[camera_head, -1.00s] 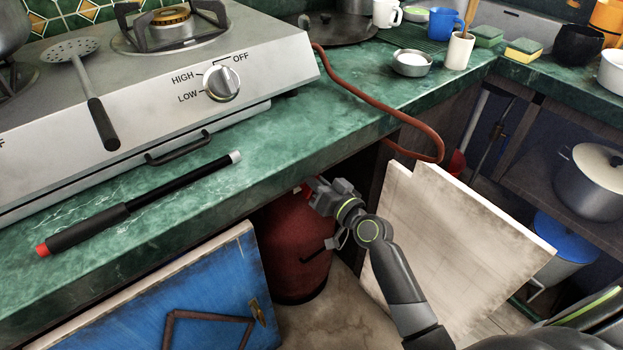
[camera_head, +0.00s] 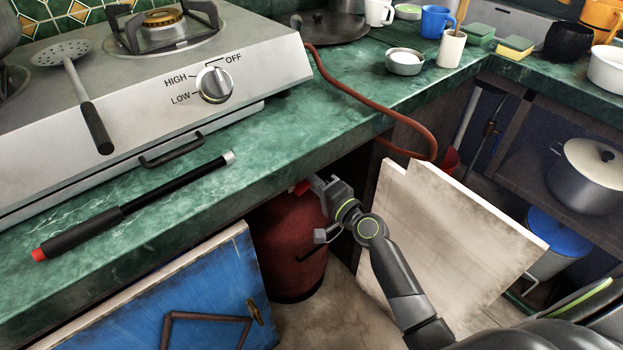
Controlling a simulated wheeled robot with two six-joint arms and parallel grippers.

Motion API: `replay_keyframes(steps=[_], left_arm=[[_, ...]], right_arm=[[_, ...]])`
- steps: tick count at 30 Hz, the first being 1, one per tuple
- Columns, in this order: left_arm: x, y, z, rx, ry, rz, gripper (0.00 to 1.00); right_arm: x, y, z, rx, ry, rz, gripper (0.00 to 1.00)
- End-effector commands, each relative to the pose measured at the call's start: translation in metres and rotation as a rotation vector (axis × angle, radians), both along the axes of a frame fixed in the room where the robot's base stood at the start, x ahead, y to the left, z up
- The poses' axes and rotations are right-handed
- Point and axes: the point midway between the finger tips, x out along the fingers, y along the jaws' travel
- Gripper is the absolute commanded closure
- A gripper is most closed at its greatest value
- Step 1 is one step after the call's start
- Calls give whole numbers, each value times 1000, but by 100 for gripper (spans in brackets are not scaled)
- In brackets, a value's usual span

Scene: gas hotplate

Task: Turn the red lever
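The red gas cylinder (camera_head: 287,245) stands in the open cupboard under the green counter. A small bright red part, seemingly the red lever (camera_head: 301,187), shows at its top, just under the counter edge. My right gripper (camera_head: 316,186) comes in from the lower right with its tip at this red part. It seems to touch it, but the fingers are small and dark, and I cannot tell whether they are closed on it. The rest of the cylinder top is hidden by the counter edge and my gripper. My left gripper is not in view.
A blue cupboard door (camera_head: 190,300) stands open left of the cylinder and a pale door (camera_head: 450,235) right of it. The counter edge (camera_head: 190,228) overhangs the opening. A red-brown hose (camera_head: 362,96) runs over the counter. The hotplate (camera_head: 130,110) is above.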

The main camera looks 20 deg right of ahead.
Motion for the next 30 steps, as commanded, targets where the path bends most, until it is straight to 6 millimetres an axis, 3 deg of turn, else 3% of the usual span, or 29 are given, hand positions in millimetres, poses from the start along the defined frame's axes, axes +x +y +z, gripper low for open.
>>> replay_keyframes(steps=[11,27,28,30], left_arm=[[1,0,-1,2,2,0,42],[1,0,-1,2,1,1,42],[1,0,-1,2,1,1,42],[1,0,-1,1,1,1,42]], right_arm=[[0,0,-4,142,52,-1,100],[0,0,-5,161,60,0,100],[0,0,-5,161,60,0,86],[0,0,-5,160,59,0,76]])
